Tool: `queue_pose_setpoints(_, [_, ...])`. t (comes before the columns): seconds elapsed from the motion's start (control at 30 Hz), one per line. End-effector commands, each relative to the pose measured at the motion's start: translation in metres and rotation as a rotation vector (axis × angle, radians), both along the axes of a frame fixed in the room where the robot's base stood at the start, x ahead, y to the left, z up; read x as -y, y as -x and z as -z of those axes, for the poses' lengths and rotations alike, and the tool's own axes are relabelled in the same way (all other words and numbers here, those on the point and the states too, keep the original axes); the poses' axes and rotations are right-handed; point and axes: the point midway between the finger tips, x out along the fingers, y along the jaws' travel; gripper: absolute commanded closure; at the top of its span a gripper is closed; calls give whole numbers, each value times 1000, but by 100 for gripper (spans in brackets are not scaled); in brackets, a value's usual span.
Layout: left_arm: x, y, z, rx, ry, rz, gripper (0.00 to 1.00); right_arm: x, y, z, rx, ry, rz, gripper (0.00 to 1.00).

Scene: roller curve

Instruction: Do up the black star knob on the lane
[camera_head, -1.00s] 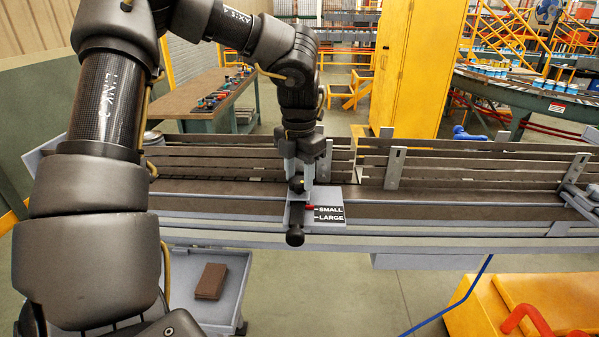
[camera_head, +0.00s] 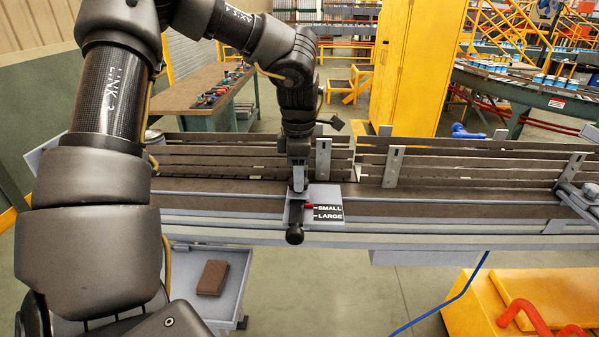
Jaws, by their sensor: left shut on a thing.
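My left gripper (camera_head: 298,187) points straight down over the grey plate on the lane and is shut on the black star knob. The gripper shows edge-on, so its near finger hides most of the knob. A black lever with a round end (camera_head: 295,235) sticks out toward me just below the gripper. A red pointer (camera_head: 308,206) sits beside it, close to the SMALL mark on the black label (camera_head: 328,212). The lane (camera_head: 440,208) runs across the view with dark slatted guide rails behind the gripper. My right gripper is out of view.
Upright grey brackets (camera_head: 394,167) hold the guide rails. A grey cart (camera_head: 235,290) with a brown block (camera_head: 213,277) stands below the lane at left. A yellow cabinet (camera_head: 410,70) stands behind. A blue hose (camera_head: 440,310) hangs at the lower right.

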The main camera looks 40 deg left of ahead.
Motion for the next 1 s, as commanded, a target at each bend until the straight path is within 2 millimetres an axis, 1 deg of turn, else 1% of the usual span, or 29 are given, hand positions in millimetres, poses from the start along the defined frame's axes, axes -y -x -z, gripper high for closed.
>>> queue_pose_setpoints(0.03, [-1,-2,-4,10,-4,14,81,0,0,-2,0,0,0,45])
queue_pose_setpoints(0.27, [-1,-3,-4,11,-5,62,81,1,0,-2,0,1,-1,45])
queue_pose_setpoints(0.7, [-1,-3,-4,11,-4,70,81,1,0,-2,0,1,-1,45])
queue_pose_setpoints(0.73, [-1,-3,-4,11,-4,69,56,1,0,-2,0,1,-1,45])
queue_pose_setpoints(0.87, [-1,-2,-3,8,-3,70,39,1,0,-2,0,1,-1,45])
queue_pose_setpoints(0.9, [-1,-2,-2,6,-3,70,36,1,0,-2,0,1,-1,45])
queue_pose_setpoints(1.0, [0,-1,-2,5,-2,70,36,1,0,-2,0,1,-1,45])
